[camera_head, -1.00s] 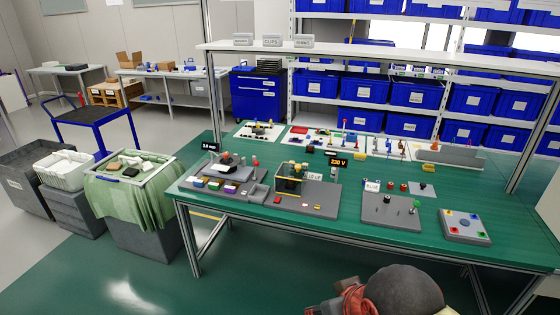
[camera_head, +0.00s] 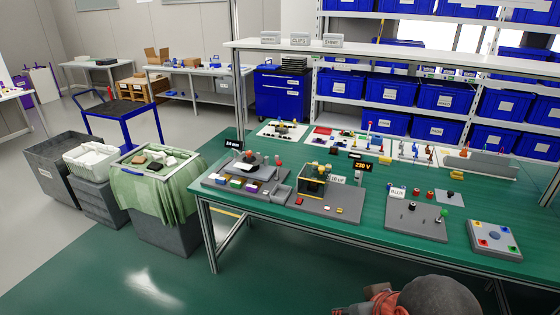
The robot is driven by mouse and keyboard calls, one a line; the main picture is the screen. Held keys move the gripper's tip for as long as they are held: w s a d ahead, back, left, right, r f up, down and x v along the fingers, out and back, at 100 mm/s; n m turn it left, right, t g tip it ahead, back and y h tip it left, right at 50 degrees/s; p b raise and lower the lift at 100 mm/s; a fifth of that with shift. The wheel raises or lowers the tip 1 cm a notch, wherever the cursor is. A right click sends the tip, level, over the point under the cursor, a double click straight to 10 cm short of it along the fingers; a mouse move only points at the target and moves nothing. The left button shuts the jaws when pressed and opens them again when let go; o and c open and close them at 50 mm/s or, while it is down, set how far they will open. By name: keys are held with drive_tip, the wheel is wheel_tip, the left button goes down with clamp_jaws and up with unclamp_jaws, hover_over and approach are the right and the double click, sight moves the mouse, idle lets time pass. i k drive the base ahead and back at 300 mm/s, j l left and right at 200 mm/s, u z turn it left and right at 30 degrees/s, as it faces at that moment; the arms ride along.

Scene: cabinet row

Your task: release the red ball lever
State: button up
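Several small red round parts show on the green workbench (camera_head: 340,220), and I cannot tell which one is the red ball lever. An upright red-tipped post (camera_head: 369,125) stands near the back of the bench. Two red knobs (camera_head: 415,192) stand behind the grey panel (camera_head: 402,219) with the BLUE label. A grey dome and reddish parts of my own arm show at the bottom edge, below the bench front. My gripper's fingers are not visible.
A box fixture (camera_head: 313,180) with yellow edges and a 230 V sign stands mid-bench. A pad with coloured buttons (camera_head: 494,239) lies at the right. Grey bins (camera_head: 165,230) stand left of the bench. Green floor in front is clear.

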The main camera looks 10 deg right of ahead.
sight(279, 163)
drive_tip(key=i+j, duration=0.2)
drive_tip(key=i, duration=1.05)
drive_tip(key=i+j+u, duration=0.15)
drive_tip(key=i, duration=1.05)
